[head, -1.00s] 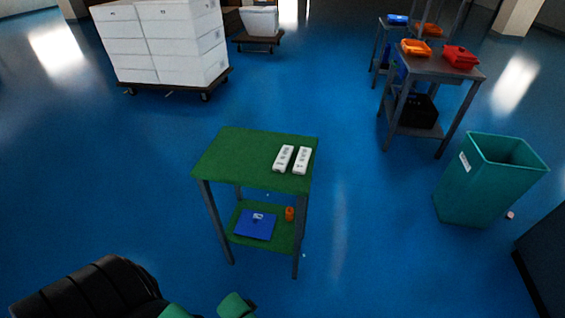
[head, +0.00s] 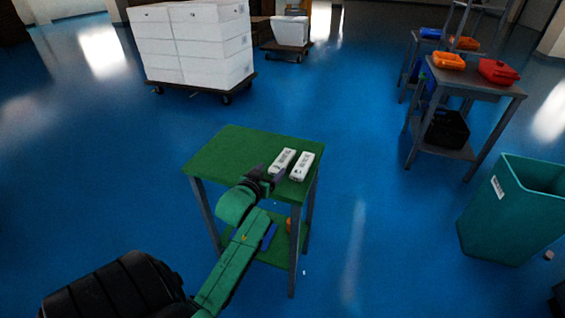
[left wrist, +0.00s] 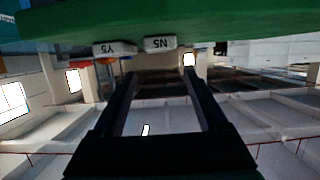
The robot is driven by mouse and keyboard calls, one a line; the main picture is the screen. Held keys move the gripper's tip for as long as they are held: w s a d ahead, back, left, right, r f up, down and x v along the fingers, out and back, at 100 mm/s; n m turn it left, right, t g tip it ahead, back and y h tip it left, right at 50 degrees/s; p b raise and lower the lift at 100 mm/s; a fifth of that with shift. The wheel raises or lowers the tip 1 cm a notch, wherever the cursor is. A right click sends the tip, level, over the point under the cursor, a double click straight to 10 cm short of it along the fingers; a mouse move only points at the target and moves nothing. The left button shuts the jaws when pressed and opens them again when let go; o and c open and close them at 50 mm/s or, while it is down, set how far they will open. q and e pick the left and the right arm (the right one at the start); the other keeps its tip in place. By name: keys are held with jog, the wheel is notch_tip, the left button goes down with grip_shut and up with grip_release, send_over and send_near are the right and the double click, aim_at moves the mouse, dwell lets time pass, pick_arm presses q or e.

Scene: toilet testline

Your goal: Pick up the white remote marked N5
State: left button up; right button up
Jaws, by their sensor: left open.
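Two white remotes lie side by side on the top of the green table (head: 225,155). The left wrist view, which is upside down, shows their end labels. The remote marked N5 (left wrist: 158,43) lines up with the gap between my fingers. The one marked Y5 (left wrist: 115,48) is to its left there. In the head view, N5 is the left remote (head: 282,161) and Y5 the right one (head: 302,166). My left gripper (head: 270,177) is open and empty at the table's front edge, just short of N5's near end. My right gripper is out of view.
A blue item (head: 270,237) and an orange one lie on the table's lower shelf, partly hidden by my arm. A teal bin (head: 510,215) stands at right. A grey table with orange (head: 449,61) and red (head: 498,71) trays is behind it. White boxes (head: 200,45) stand at back.

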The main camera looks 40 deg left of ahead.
aim_at(282, 160)
pick_arm(q)
jog(key=x, duration=0.9)
jog(key=shift+w+f, duration=0.15)
jog(key=shift+f, duration=0.3)
jog(key=shift+r, duration=0.1)
grip_shut()
